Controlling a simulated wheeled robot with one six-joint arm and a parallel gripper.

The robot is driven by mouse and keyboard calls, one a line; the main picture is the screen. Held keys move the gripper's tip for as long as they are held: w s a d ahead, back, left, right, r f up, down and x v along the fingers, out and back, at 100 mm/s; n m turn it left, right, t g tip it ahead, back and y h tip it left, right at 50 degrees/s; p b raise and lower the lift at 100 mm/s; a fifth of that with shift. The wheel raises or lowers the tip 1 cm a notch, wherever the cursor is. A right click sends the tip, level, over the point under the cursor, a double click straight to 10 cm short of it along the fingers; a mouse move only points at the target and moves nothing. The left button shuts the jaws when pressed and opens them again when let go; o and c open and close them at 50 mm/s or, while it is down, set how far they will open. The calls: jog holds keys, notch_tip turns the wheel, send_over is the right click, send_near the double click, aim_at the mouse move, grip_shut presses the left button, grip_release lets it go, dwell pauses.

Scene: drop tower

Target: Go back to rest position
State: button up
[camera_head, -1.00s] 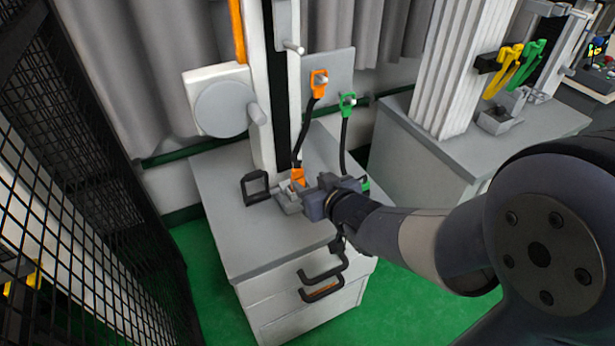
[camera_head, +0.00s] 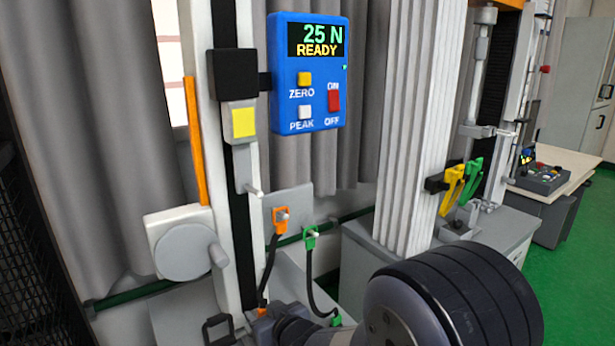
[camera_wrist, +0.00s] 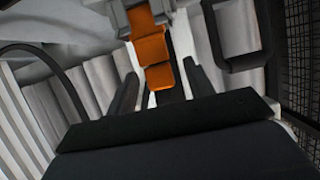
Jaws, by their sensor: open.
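My gripper (camera_head: 268,318) is at the bottom of the head view, low in front of the tower (camera_head: 228,200), mostly hidden by my own arm. In the wrist view my gripper (camera_wrist: 163,84) shows two dark fingers standing apart, so it is open. An orange connector (camera_wrist: 150,48) lies just ahead of and between the fingers, with no visible grip on it. In the head view an orange clip (camera_head: 281,219) and a green clip (camera_head: 310,237) hang on a grey plate, each with a black cable running down.
A blue force display (camera_head: 306,110) reads "25 N READY" on the tower. A grey handwheel (camera_head: 190,252) is at left. A black mesh guard (camera_head: 25,230) borders the left. Green floor (camera_head: 570,262) is open at far right.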

jog(key=x, duration=0.2)
jog(key=shift+w+a+f, duration=0.15)
jog(key=shift+w+a, duration=0.1)
jog(key=shift+w, duration=0.05)
